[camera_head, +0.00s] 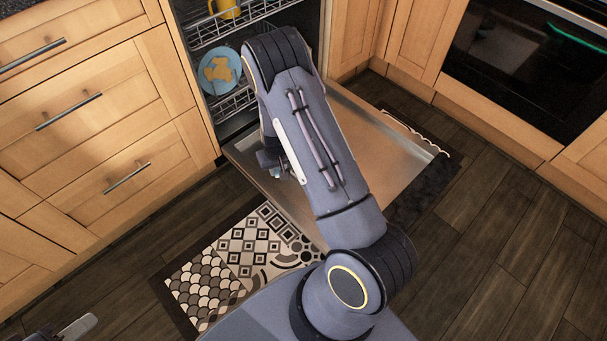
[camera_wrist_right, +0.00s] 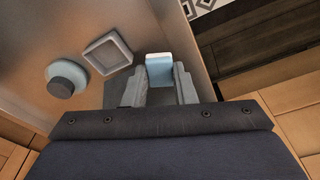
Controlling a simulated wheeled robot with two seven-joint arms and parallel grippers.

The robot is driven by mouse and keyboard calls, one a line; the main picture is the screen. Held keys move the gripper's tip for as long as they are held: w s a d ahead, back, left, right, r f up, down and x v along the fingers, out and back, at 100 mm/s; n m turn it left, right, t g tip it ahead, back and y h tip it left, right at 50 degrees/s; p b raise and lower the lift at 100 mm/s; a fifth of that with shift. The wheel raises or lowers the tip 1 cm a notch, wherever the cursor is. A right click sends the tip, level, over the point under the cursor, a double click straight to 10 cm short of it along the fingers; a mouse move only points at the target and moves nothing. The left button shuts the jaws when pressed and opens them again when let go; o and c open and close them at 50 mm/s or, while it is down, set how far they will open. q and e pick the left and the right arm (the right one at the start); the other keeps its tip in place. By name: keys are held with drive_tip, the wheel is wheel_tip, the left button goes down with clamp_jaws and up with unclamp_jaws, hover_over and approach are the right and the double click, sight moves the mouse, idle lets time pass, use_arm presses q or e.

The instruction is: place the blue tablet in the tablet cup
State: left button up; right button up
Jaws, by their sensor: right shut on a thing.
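The blue tablet (camera_wrist_right: 159,70) is a small light blue block with a paler top, gripped between the fingers of my right gripper (camera_wrist_right: 159,84) in the wrist view. The tablet cup (camera_wrist_right: 108,52) is a square recess with a pale rim in the inner face of the dishwasher door, just left of the tablet. The tablet appears to be outside the cup. In the head view my right gripper (camera_head: 272,161) is partly hidden by my arm, over the door; tablet and cup cannot be made out there. My left gripper (camera_head: 76,328) shows only partly at the bottom left.
The dishwasher door (camera_head: 370,135) is folded down. A round cap (camera_wrist_right: 65,80) sits beside the cup. The racks hold a blue plate (camera_head: 219,71) and a yellow mug (camera_head: 228,9). A patterned mat (camera_head: 235,262) lies on the floor below. Wooden drawers (camera_head: 95,105) stand left.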

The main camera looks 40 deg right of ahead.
drive_tip(key=d+f+b, duration=0.1)
drive_tip(key=d+f, duration=0.1)
drive_tip(key=d, duration=0.1)
drive_tip(key=d+f+b, duration=0.2)
drive_tip(key=d+f, duration=0.1)
drive_tip(key=d, duration=0.1)
drive_tip(key=w+d+f+b, duration=0.1)
drive_tip(key=d+f, duration=0.2)
drive_tip(key=shift+d+b, duration=0.25)
drive_tip(key=shift+b, duration=0.15)
drive_tip(key=shift+d+f+b, duration=0.2)
drive_tip(key=shift+f+b, duration=0.4)
drive_tip(key=shift+f, duration=0.35)
drive_tip(key=shift+d+f+b, duration=0.15)
drive_tip(key=shift+f+b, duration=0.45)
drive_tip(key=shift+f, duration=0.35)
drive_tip(key=shift+f, duration=0.15)
drive_tip(key=o, duration=0.7)
drive_tip(key=shift+c, duration=0.2)
